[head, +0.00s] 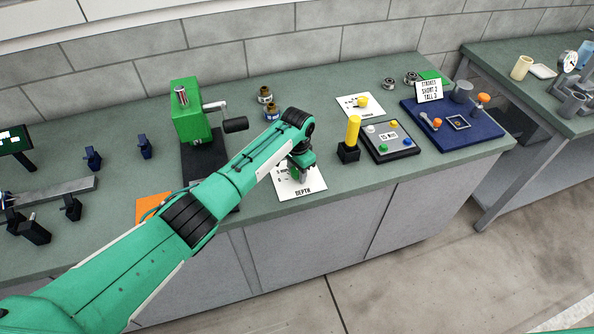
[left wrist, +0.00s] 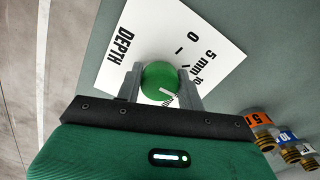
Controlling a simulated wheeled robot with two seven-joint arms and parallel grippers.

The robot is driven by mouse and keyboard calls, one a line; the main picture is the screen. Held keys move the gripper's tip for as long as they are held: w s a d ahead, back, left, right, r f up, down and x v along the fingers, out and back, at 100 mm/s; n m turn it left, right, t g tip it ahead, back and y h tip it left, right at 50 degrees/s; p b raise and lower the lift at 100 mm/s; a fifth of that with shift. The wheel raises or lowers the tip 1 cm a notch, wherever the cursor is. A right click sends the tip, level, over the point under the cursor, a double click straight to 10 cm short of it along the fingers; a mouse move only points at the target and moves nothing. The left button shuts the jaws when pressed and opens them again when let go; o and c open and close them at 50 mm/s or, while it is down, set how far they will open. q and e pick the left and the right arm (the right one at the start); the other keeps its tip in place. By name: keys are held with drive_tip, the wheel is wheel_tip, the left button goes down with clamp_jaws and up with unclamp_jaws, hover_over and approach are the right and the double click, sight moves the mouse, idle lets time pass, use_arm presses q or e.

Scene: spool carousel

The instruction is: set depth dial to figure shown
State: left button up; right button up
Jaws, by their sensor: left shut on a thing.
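The depth dial is a round green knob (left wrist: 160,76) on a white card (left wrist: 118,62) marked DEPTH, with 0, 5 mm and further figures around it. My left gripper (left wrist: 160,84) has its two grey fingers closed on opposite sides of the knob. A white pointer mark on the knob points to the lower right in the left wrist view; the figure there is partly hidden by a finger. In the head view my left gripper (head: 296,168) covers most of the dial, and the card (head: 306,185) shows around it. My right gripper is not in view.
A grey box (head: 390,141) with coloured buttons and a small, hard-to-read display stands right of the dial, beside a yellow cylinder (head: 353,131). A green cranked machine (head: 190,112) is behind my arm. Banded brass pieces (left wrist: 270,138) lie near the card. A blue board (head: 455,134) is farther right.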

use_arm(q)
drive_tip(key=shift+w+r, duration=0.1)
drive_tip(key=shift+r, duration=0.05)
drive_tip(key=o, duration=1)
drive_tip(key=shift+r+b, duration=1.7)
drive_tip(key=shift+r, duration=5.15)
